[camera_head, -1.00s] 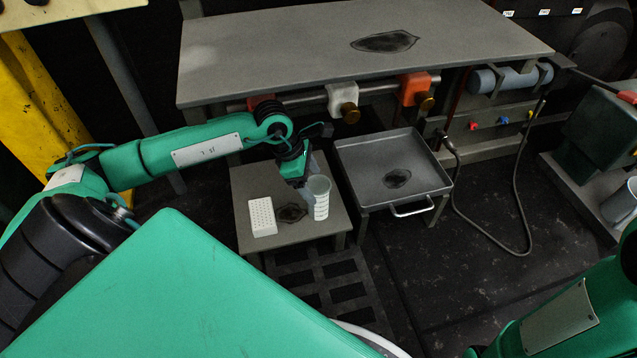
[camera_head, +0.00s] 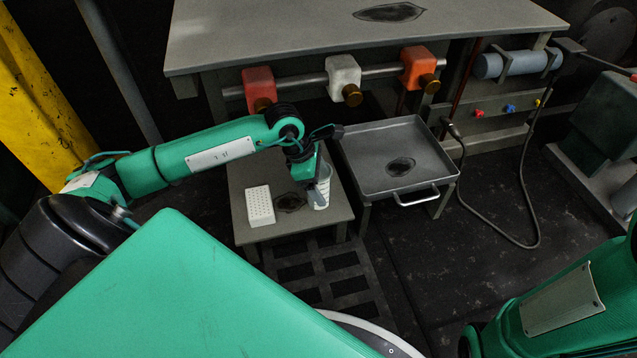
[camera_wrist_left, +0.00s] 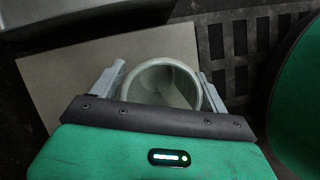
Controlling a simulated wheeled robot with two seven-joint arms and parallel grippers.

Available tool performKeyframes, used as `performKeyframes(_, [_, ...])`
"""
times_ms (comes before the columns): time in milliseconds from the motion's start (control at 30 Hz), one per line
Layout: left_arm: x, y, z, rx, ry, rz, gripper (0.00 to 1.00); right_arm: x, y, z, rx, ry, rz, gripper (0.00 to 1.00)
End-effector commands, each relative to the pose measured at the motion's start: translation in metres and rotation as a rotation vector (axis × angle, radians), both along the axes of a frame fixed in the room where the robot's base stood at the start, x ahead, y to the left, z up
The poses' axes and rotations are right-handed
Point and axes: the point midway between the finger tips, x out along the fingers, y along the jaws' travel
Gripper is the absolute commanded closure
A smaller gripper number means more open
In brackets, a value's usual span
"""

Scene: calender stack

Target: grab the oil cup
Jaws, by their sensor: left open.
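The oil cup (camera_head: 323,192) is a pale, tapered cup with dark markings, standing upright on the small low table (camera_head: 262,232). My left gripper (camera_head: 315,187) is open at the cup, partly covering it in the head view. In the left wrist view the cup (camera_wrist_left: 162,82) shows from above, with its round mouth between the two grey fingers of my left gripper (camera_wrist_left: 160,85). One finger is on each side of the cup, and the jaws are not closed on it. My right gripper is not in view; only part of my right arm shows.
A white perforated block (camera_head: 260,206) lies on the same small table, beside a dark stain. A metal tray (camera_head: 375,150) with a handle stands to the right. A large grey bench (camera_head: 270,40) with orange and white clamps is behind. A cable hangs at right.

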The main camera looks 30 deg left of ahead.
Motion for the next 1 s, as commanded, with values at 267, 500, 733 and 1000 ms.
performKeyframes(267, [0.0, 0.0, 0.0, 0.0, 0.0, 0.0, 0.7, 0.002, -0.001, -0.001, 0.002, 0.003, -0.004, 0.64])
performKeyframes(500, [0.0, 0.0, 0.001, 0.0, 0.0, 0.0, 0.71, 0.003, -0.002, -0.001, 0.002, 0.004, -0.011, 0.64])
performKeyframes(733, [0.0, 0.0, 0.022, 0.0, -0.001, 0.0, 0.71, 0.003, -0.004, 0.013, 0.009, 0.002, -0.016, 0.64])
performKeyframes(1000, [0.0, 0.0, 0.07, 0.0, -0.002, 0.0, 0.71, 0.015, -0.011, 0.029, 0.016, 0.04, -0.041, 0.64])
